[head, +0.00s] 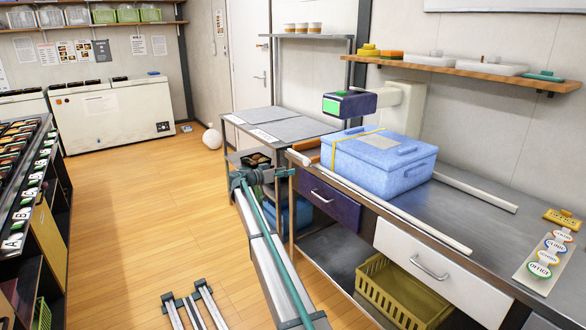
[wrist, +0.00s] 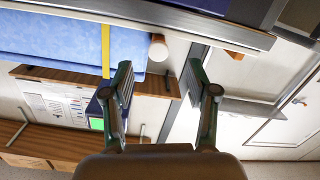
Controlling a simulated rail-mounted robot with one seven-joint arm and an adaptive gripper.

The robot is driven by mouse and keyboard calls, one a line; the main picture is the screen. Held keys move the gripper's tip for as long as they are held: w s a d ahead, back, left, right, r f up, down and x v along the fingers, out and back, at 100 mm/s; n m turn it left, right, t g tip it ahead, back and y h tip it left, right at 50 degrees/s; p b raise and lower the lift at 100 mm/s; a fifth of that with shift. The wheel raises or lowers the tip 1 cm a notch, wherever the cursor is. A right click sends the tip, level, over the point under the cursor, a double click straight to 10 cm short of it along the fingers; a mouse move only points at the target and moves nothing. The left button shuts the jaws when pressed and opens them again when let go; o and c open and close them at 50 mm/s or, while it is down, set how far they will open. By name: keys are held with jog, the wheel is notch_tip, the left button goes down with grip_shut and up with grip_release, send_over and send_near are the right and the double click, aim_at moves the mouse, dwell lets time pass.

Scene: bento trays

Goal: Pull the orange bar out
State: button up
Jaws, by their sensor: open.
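A short orange bar (head: 306,144) lies at the far left corner of the workbench, close to the left end of a white rail (head: 385,205) and left of the blue box (head: 385,165). My gripper (head: 262,176) is in front of that corner, to the left of and lower than the bar, apart from it. In the wrist view, my gripper (wrist: 156,68) is open with nothing between its fingers. A brown-orange piece (wrist: 235,55) shows there to the right of the fingers; I cannot tell whether it is the bar. The blue box (wrist: 50,35) fills the upper left there.
A scanner-like device with a green screen (head: 348,104) stands behind the box. A purple drawer (head: 328,203) and a white drawer (head: 412,258) sit under the bench. A grey side table (head: 280,127) stands behind my gripper. The wooden floor at the left is mostly clear.

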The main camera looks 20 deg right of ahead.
aim_at(305, 162)
jog(key=w+d+m, duration=0.1)
jog(key=d, duration=0.2)
jog(key=w+d+r+m, duration=0.1)
jog(key=d, duration=0.3)
jog(key=d+m+h+p, duration=0.1)
jog(key=d, duration=0.2)
jog(key=shift+w+d+r, duration=0.2)
jog(key=shift+w+r, duration=0.05)
jog(key=shift+w, duration=0.15)
grip_shut()
